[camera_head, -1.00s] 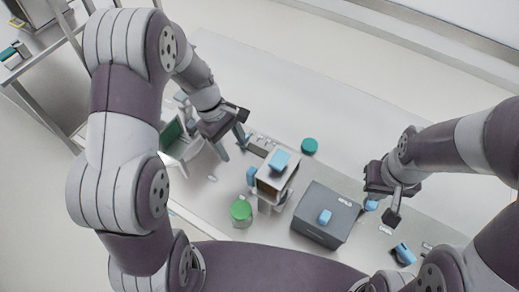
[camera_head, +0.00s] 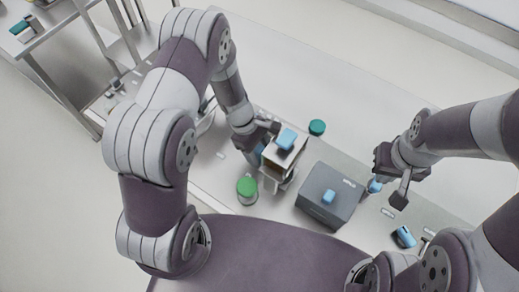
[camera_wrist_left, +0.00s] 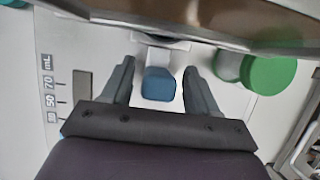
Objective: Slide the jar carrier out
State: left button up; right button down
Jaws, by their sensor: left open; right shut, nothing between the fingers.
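A small upright cabinet (camera_head: 283,165) with a pale front and a blue block on top stands in the middle of the bench in the head view. A blue handle (camera_wrist_left: 159,84) projects from a pale part in the left wrist view. I cannot tell how much of the jar carrier itself shows. My left gripper (camera_wrist_left: 160,68) is open, with one finger on each side of the blue handle and gaps between. In the head view the left gripper (camera_head: 264,134) is beside the cabinet's left side. My right gripper (camera_head: 402,188) is shut and empty, right of the grey box.
A green-lidded jar (camera_head: 246,188) stands left of the cabinet, and a teal lid (camera_head: 317,127) is behind it. A grey box (camera_head: 325,203) with a blue handle is to the right. A small blue item (camera_head: 404,237) lies farther right. The bench's back is clear.

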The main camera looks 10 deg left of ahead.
pick_arm(q)
jog(key=shift+w+a, duration=0.1)
jog(key=shift+w, duration=0.05)
jog(key=shift+c, duration=0.6)
grip_shut()
jog(key=w+a, duration=0.1)
jog(key=a, duration=0.1)
jog(key=w+a, duration=0.1)
jog(key=a, duration=0.4)
jog(key=shift+w+a, duration=0.15)
jog(key=shift+w, duration=0.25)
grip_release()
jog(key=shift+o, duration=0.6)
jog(key=shift+s, duration=0.1)
jog(key=shift+r, duration=0.1)
